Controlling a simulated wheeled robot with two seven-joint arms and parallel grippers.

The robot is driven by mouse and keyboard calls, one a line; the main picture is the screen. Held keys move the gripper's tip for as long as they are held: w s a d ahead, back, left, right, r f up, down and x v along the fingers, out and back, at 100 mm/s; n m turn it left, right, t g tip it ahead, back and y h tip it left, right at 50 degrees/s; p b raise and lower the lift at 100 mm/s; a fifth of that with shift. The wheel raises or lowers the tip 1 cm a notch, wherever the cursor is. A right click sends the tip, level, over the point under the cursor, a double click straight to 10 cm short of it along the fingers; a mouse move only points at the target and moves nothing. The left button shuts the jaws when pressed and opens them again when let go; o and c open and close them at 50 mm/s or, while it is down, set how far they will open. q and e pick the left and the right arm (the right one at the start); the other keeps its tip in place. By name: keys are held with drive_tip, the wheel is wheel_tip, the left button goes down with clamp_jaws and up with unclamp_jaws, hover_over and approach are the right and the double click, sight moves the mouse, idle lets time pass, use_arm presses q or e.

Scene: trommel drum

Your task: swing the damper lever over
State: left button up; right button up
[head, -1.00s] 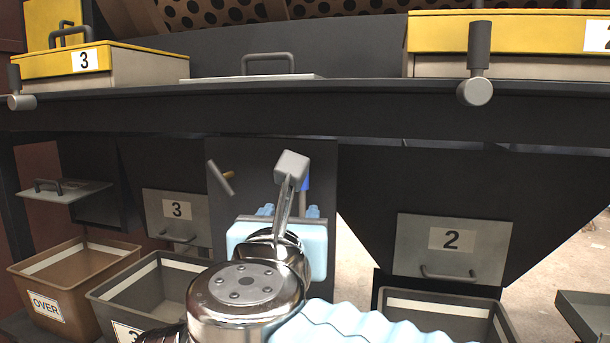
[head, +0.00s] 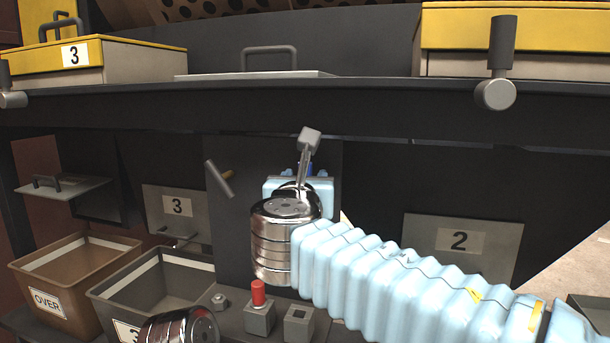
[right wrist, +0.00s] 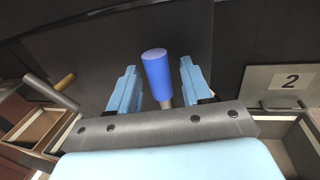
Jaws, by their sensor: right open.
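A lever with a blue grip (right wrist: 157,70) on a grey rod stands out from the dark panel, in the middle of the right wrist view. My right gripper (right wrist: 158,88) is open, with one light-blue finger on each side of the blue grip. Gaps show on both sides, and I see no contact. In the head view my right gripper (head: 298,186) is in front of the dark panel, and my wrist hides nearly all of the blue grip. My left gripper is not in view.
A grey bar with a tan peg (head: 219,178) sits on the panel left of my right gripper. Bins (head: 75,285) stand at lower left. A red-topped block (head: 259,310) is below my wrist. A dark beam (head: 250,112) runs above; a plate marked 2 (head: 460,262) is at right.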

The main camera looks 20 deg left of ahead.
drive_tip(key=shift+w, duration=0.3)
clamp_jaws()
idle(0.3)
